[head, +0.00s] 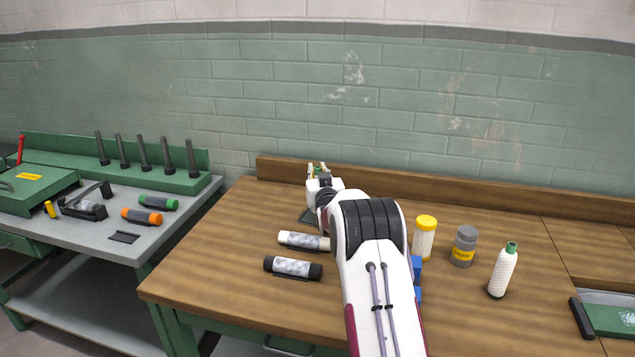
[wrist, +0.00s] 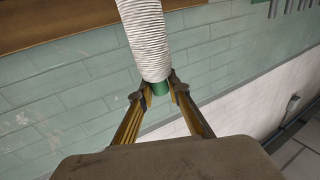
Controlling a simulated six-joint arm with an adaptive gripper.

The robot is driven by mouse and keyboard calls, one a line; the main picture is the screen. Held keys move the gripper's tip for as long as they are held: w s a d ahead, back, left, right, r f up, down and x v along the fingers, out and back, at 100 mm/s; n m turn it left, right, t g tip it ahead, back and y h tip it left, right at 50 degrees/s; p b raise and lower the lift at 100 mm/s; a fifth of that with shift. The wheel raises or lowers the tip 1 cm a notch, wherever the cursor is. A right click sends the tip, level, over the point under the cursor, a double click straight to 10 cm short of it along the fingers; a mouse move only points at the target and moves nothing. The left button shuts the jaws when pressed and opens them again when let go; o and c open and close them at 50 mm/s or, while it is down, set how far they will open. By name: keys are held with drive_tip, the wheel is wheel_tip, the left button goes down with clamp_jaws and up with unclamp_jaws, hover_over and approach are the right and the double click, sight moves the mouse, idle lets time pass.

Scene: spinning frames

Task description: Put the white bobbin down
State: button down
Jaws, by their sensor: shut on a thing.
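A white ribbed bobbin (wrist: 146,40) with a green end is held between the two fingertips of my gripper (wrist: 158,90) in the wrist view. The fingers are shut on it near its green end, and its far end runs out of the picture. In the head view my gripper (head: 318,170) shows only as small tips above my wrist at the back of the wooden table (head: 235,235); the rest is hidden by my arm. Another white ribbed piece with a green top (head: 503,270) stands upright on the table at the right.
A grey bench (head: 110,235) with a peg rack (head: 143,152) is at far left.

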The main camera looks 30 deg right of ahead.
drive_tip(key=shift+f, duration=1.9)
drive_tip(key=c, duration=1.9)
unclamp_jaws()
drive_tip(key=shift+s, duration=0.1)
drive_tip(key=v, duration=1.1)
drive_tip(key=shift+s+a, duration=0.15)
drive_tip(key=shift+s, duration=0.2)
